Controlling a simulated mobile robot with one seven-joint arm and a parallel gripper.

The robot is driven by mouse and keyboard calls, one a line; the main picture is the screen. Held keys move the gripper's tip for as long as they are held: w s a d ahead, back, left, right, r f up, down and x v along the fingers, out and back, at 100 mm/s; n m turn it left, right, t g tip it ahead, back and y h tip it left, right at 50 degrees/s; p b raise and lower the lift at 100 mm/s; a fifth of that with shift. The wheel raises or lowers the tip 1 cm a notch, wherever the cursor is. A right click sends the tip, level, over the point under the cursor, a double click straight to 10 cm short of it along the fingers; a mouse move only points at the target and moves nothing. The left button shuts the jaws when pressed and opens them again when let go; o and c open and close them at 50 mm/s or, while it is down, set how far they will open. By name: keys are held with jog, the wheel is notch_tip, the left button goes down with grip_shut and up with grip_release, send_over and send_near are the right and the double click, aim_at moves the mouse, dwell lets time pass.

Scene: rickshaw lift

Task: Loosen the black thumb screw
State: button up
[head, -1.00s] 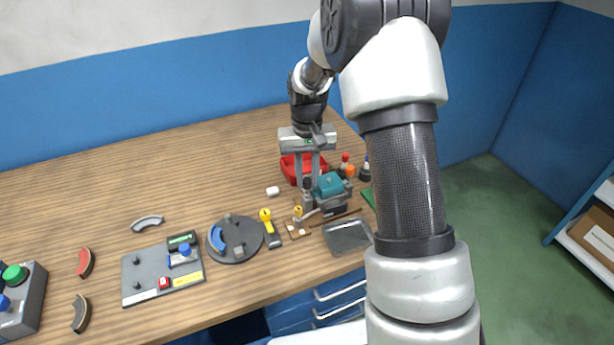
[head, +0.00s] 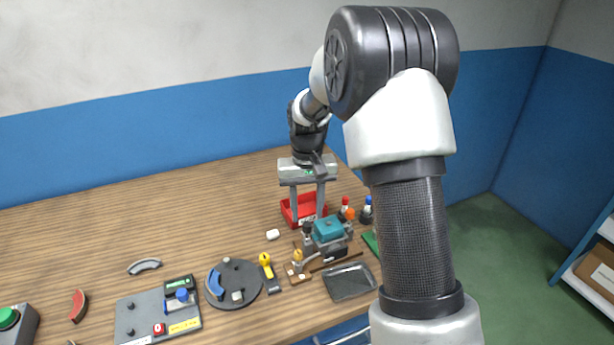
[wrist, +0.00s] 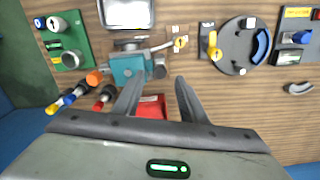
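A teal block device (head: 328,230) on a dark base stands at the table's right part; it also shows in the wrist view (wrist: 128,68). A small dark knob (wrist: 160,72) on its side looks like the black thumb screw; in the head view it appears as a dark knob (head: 307,228) at the block's left. My gripper (head: 308,216) points down by the device. In the wrist view my gripper (wrist: 158,79) is open, its two fingers apart with the knob seen between their tips. Contact with the knob cannot be told.
A red bin (head: 288,212) stands behind the device. A dark tray (head: 350,283) lies in front. A yellow-handled tool (head: 266,266) and a round dark plate (head: 240,292) lie left. The table's back left is clear.

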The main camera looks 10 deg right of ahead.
aim_at(307, 224)
notch_tip(307, 224, up, 14)
jog(key=shift+f+p, duration=0.15)
jog(key=shift+p, duration=0.15)
jog(key=s+r+t+p, duration=0.1)
jog(key=s+r+t, duration=0.1)
jog(key=s+r, duration=0.55)
jog(key=s+r+t+p, duration=0.2)
jog(key=s+r, duration=0.2)
jog(key=s, duration=0.7)
jog(key=s+f+t, duration=0.1)
jog(key=s+f, duration=0.1)
jog(key=s, duration=0.6)
jog(key=shift+s+d+n+t+p, duration=0.15)
jog(key=shift+s+n+t+p, duration=0.15)
jog(key=shift+s, duration=0.1)
jog(key=shift+d, duration=0.15)
